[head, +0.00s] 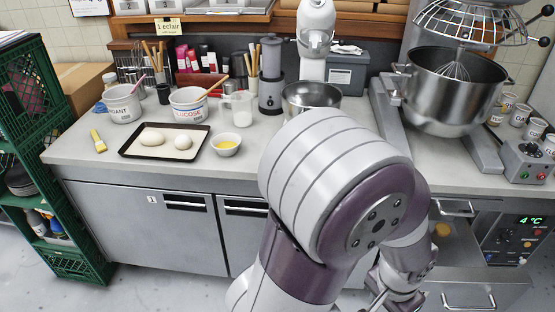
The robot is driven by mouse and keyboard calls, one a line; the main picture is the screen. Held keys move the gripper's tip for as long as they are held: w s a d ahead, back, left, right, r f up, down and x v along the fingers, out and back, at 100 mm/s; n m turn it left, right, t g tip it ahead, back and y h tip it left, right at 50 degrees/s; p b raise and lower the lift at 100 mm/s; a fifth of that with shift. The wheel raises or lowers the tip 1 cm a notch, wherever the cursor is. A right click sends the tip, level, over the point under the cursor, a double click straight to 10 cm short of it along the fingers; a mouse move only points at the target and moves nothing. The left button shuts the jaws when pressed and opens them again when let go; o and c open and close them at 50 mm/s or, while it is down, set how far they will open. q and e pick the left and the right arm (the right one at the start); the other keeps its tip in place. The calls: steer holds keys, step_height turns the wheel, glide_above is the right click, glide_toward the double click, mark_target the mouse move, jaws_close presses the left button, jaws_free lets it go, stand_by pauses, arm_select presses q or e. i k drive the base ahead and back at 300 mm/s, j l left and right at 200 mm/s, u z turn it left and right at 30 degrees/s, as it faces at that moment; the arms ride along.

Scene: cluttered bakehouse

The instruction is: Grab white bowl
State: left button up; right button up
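A small white bowl (226,145) with yellow liquid in it stands on the grey worktop, just right of a dark baking tray (133,157). Two larger white tubs stand behind it, one marked GLUCOSE (189,112) and one that seems marked FONDANT (122,105). My arm in the foreground, which looks like the right one, covers the middle of the view. Part of my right gripper (388,298) shows low at the bottom edge, well right of and below the small bowl and apart from it. Its fingers are largely cut off. My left gripper is not in view.
A clear measuring jug (239,108), a grey grinder (271,88) and a steel bowl (310,97) stand behind the small bowl. A large mixer bowl (452,95) is at the right. An open drawer (455,248) juts out below. The worktop's front strip is clear.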

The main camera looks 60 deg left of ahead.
mark_target(227, 144)
steer(key=u, duration=2.4)
